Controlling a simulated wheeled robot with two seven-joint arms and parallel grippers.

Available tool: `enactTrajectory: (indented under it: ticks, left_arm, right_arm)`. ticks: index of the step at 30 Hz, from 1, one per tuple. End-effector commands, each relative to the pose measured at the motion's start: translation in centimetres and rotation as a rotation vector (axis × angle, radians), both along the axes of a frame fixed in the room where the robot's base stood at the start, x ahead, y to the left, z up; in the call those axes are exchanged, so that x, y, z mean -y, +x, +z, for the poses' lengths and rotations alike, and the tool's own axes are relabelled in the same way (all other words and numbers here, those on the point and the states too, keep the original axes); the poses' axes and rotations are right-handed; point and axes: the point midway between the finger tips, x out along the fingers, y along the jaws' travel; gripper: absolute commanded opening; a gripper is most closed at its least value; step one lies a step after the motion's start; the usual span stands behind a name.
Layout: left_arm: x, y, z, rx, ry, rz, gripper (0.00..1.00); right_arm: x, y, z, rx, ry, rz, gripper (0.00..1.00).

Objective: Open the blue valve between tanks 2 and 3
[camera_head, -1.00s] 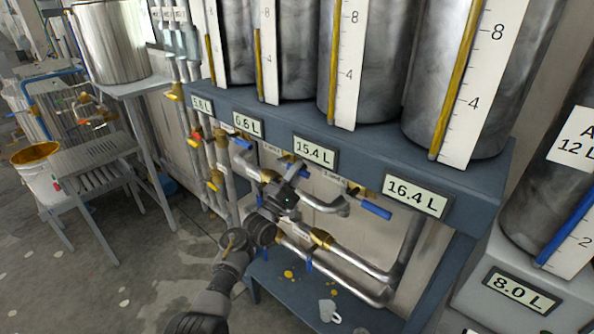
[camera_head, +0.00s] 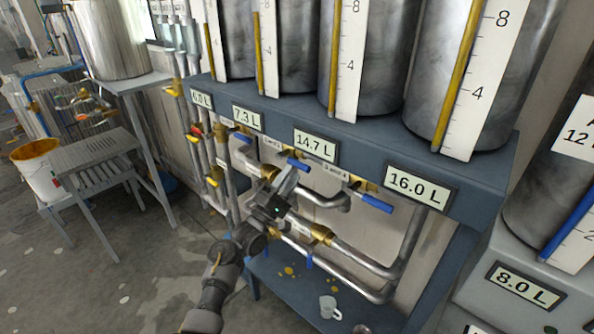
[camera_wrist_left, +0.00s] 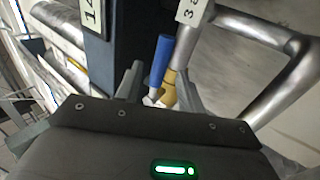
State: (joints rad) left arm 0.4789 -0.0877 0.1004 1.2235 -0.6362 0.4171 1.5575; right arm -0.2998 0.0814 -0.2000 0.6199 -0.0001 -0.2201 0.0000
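The blue valve handle (camera_head: 298,164) between tanks 2 and 3 sticks out below the blue-grey shelf front, under the 14.7 L display (camera_head: 316,146). In the left wrist view the blue handle (camera_wrist_left: 160,60) stands beyond my fingertips, beside a brass fitting. My left gripper (camera_head: 287,180) is just below and in front of this handle in the head view. Its fingers (camera_wrist_left: 155,92) are apart, and I see no grip on the handle. The gripper partly hides the valve body and pipe. My right gripper is not in view.
Another blue handle (camera_head: 375,203) is to the right, near the 16.0 L display (camera_head: 418,186). Steel pipes (camera_head: 345,262) run close below my left gripper. A white mug (camera_head: 329,307) stands on the lower shelf. A bucket (camera_head: 38,170) and a slatted stand are at the left.

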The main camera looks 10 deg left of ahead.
Motion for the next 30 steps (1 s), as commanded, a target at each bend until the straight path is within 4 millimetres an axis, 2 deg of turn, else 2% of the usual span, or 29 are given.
enactTrajectory:
  ticks: [1,3,11,26,30]
  left_arm:
    - [-0.5,-0.8,-1.0,-0.001,0.002,0.002,0.38]
    - [-1.0,-1.7,-1.7,0.0,0.001,0.001,0.38]
    - [-2.4,-3.9,-3.2,0.001,0.0,0.001,0.38]
    - [-2.6,-4.1,-3.2,0.002,0.001,0.0,0.38]
    - [-2.5,-4.0,-3.5,0.033,0.076,0.056,0.38]
  right_arm:
    - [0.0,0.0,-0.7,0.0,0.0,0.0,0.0]
    - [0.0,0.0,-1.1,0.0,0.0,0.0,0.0]
    - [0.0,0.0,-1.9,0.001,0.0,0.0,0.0]
    - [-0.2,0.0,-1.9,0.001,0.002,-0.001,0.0]
    - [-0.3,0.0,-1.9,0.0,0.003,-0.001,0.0]
